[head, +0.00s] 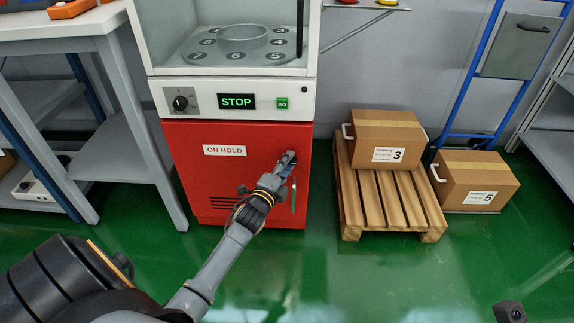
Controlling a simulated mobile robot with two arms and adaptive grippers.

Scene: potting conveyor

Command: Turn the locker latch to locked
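The red locker (232,182) with an "ON HOLD" label (225,150) stands under the glass-fronted machine, and its door looks shut. A vertical handle (293,196) shows at the right side of the door. My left gripper (287,160) reaches to the upper right of the door, just above the handle. Its fingers are at or very near the door front. They cover the place there, so the latch and its position cannot be made out. Whether the fingers are closed on anything is too small to tell.
Above the locker are a black knob (181,102) and a green "STOP" display (236,101). To the right stand a wooden pallet (392,200) with carton 3 (372,139), and carton 5 (475,181) by a blue hand truck (466,90). A workbench (60,30) is at left. The green floor in front is clear.

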